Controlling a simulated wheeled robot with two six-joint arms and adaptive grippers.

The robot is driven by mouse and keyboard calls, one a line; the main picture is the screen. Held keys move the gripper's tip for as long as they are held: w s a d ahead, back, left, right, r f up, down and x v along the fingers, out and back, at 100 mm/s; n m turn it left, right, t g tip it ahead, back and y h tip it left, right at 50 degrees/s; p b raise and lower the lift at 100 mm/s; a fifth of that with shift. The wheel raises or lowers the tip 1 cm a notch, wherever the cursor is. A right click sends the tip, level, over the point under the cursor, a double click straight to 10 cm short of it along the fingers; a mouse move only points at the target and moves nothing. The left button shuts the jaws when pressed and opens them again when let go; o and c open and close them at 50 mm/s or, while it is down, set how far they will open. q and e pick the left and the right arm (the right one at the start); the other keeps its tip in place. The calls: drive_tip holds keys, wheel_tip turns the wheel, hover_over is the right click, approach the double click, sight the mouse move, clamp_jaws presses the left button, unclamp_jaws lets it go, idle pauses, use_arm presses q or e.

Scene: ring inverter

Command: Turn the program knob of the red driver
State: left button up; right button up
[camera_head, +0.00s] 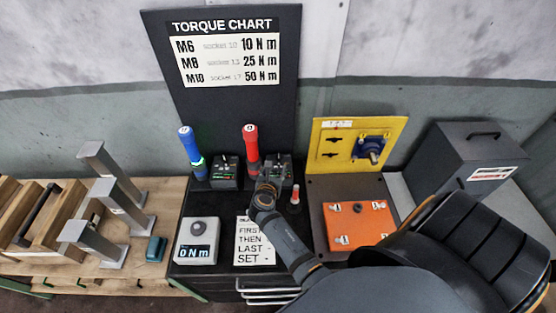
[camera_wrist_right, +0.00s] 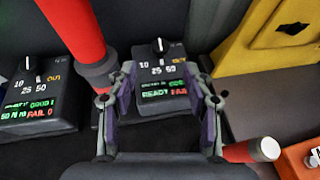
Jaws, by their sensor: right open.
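The red driver (camera_head: 251,145) stands upright at the back of the black cabinet top; its red body (camera_wrist_right: 82,35) passes left of my gripper in the wrist view. Its control box (camera_head: 278,168) is beside it, partly behind my right gripper. In the wrist view the box's black program knob (camera_wrist_right: 160,45) has a white pointer line, with numbers 10, 25 and 50 around it. The display below reads READY in green and FAIL in red. My right gripper (camera_wrist_right: 160,72) is open and empty, its fingers on either side of the box, the knob ahead between them. My left gripper is not in view.
The blue driver (camera_head: 188,145) and its box (camera_head: 224,172) stand to the left. A red-and-white cylinder (camera_head: 295,195) is close right of my gripper. A yellow panel (camera_head: 335,148) and orange plate (camera_head: 345,222) are further right. A grey meter (camera_head: 197,240) and white card (camera_head: 253,246) lie in front.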

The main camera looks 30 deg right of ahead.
sight(279, 157)
drive_tip(key=b+x, duration=0.2)
drive_tip(key=x, duration=0.2)
drive_tip(key=b+x, duration=0.3)
drive_tip(key=x, duration=0.1)
drive_tip(key=shift+w+d+f, duration=0.1)
drive_tip(key=shift+d+f, duration=0.05)
drive_tip(key=shift+f, duration=0.2)
drive_tip(key=shift+w+d+b, duration=0.25)
drive_tip(key=shift+b, duration=0.1)
drive_tip(key=shift+r, duration=0.1)
drive_tip(key=shift+c, duration=0.4)
drive_tip(key=c, duration=1)
drive_tip(key=m+g+h, duration=0.1)
drive_tip(key=m+g+h+b, duration=0.1)
drive_tip(key=shift+w+a+m+g, duration=0.2)
drive_tip(key=shift+w+m+g, duration=0.05)
drive_tip(key=shift+m+g, duration=0.05)
drive_tip(key=shift+m, duration=0.3)
